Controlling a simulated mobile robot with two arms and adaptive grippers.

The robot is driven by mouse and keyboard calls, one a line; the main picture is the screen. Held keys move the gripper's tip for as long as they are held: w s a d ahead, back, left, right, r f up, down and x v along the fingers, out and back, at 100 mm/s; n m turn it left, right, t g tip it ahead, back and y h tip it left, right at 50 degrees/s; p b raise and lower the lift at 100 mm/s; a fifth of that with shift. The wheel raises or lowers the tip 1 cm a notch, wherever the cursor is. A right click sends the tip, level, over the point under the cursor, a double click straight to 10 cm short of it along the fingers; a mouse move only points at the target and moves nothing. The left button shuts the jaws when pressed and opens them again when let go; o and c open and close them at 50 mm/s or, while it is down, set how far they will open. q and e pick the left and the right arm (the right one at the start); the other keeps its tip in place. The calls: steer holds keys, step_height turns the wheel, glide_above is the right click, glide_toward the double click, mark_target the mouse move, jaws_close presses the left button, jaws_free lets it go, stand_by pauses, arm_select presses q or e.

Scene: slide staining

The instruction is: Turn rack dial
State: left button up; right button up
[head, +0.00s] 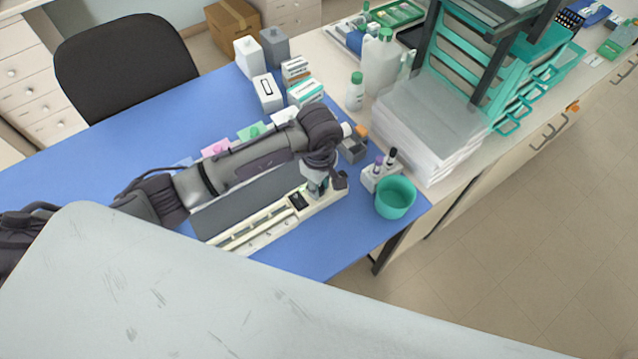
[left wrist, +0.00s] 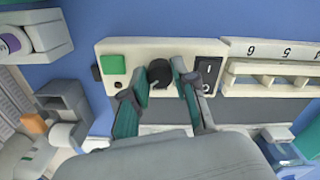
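The cream staining rack (head: 262,236) lies on the blue table top, with a control panel at its right end. In the left wrist view the panel (left wrist: 136,46) carries a green square button (left wrist: 113,64), a round black rack dial (left wrist: 159,73) and a black rocker switch (left wrist: 207,72). My left gripper (head: 318,187) is over the panel end and hides the dial in the head view. In the left wrist view its two fingers (left wrist: 160,80) stand apart on either side of the dial, with small gaps visible. My right gripper is not in view.
A teal cup (head: 395,198) and a small holder with vials (head: 381,178) stand right of the rack, near the table edge. A grey block (head: 352,150) is just behind the gripper. Boxes (head: 268,92) and bottles stand farther back. The blue surface (head: 90,140) at left is clear.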

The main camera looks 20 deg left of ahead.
arm_select(q)
jaws_close()
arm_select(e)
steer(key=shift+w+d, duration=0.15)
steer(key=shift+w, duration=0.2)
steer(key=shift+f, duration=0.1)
